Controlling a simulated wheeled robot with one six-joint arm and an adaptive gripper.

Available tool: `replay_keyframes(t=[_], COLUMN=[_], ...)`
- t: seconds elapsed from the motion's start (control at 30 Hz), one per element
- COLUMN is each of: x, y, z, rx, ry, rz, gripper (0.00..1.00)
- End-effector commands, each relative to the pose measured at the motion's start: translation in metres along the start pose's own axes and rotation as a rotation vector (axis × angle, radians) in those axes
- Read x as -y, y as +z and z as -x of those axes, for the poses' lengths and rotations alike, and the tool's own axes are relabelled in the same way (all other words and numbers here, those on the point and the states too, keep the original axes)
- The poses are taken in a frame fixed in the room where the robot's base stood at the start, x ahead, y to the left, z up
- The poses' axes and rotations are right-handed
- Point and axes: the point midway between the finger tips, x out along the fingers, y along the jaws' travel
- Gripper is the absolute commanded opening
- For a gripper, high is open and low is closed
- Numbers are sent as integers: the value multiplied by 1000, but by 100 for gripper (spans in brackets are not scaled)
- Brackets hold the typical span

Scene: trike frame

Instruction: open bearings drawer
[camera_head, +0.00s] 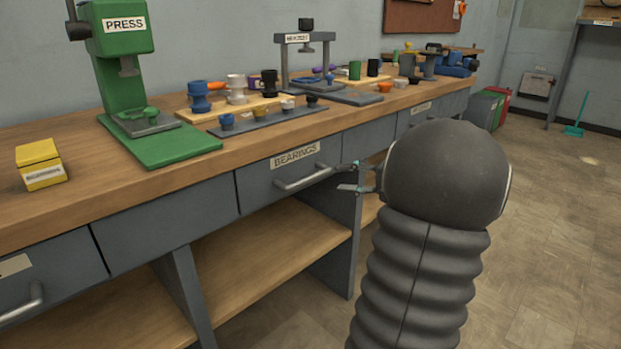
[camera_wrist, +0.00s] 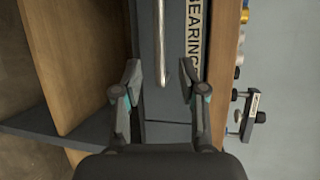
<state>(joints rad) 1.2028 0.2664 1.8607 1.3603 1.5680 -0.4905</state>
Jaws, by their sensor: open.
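The bearings drawer (camera_head: 262,183) is a grey front under the wooden benchtop, with a "BEARINGS" label above a silver bar handle (camera_head: 303,178). It looks shut, flush with the fronts beside it. My gripper (camera_head: 350,177) is open at the right end of the handle. In the wrist view my gripper (camera_wrist: 160,80) has its fingers spread, with the end of the handle (camera_wrist: 160,45) showing between the fingertips. The label (camera_wrist: 195,35) is beside the handle there. I cannot tell whether a finger touches the handle.
The benchtop (camera_head: 75,205) carries a green press (camera_head: 125,90), a yellow box (camera_head: 40,165) and trays of coloured parts (camera_head: 265,120). An open wooden shelf (camera_head: 270,245) and an upright panel (camera_head: 335,245) are below the drawer. Clear floor (camera_head: 545,250) lies at the right.

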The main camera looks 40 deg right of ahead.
Motion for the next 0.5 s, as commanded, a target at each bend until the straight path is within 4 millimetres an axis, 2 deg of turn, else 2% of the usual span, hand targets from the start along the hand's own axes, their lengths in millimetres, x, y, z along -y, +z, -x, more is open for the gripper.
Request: replay_keyframes(t=[0.03, 0.3, 0.5], x=[0, 0, 0], y=[1, 1, 1], z=[-11, -60, -83], rx=[4, 3, 2], ry=[0, 1, 1], rz=[-1, 0, -1], gripper=[41, 41, 41])
